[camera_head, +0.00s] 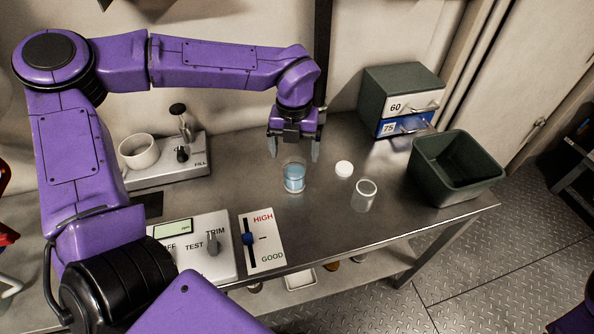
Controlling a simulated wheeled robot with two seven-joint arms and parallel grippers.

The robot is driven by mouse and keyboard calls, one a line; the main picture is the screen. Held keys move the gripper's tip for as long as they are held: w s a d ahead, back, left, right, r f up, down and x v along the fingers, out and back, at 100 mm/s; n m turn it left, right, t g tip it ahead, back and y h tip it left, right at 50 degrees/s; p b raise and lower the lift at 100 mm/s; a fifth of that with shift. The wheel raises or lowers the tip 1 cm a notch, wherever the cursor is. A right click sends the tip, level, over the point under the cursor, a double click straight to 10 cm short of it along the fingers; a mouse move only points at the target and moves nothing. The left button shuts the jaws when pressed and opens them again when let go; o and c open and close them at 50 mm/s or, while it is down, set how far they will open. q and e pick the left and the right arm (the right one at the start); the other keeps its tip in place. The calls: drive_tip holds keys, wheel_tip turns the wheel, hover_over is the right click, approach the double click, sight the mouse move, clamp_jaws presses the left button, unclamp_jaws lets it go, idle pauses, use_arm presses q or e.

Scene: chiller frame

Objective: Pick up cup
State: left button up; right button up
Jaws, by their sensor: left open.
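A clear cup with blue liquid (294,178) stands upright on the metal table, near its middle. A second clear container (364,196), which looks empty, stands to its right. A round white lid or disc (344,169) lies between and slightly behind them. My left gripper (294,148) is open, its two fingers pointing down above and just behind the blue-filled cup. Nothing shows between the fingers. I cannot tell whether the fingertips touch the cup. A white cup-like vessel (138,151) sits on the fill station at the left. My right gripper is not in view.
A dark green bin (455,170) stands at the table's right end, beside a drawer unit (402,100) marked 60 and 75. A control panel (192,250) and a HIGH/GOOD gauge (262,241) lie along the front. The fill station (185,160) is at left. Bare table lies around the cup.

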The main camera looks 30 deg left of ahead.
sight(295, 167)
use_arm(q)
wheel_tip(295, 167, down, 6)
drive_tip(key=shift+d+r+p, duration=0.1)
drive_tip(key=shift+r+p, duration=0.15)
drive_tip(key=shift+p, duration=0.25)
drive_tip(key=shift+s+f, duration=0.1)
drive_tip(key=shift+f, duration=0.25)
drive_tip(key=c, duration=1.1)
drive_tip(key=shift+r, duration=0.1)
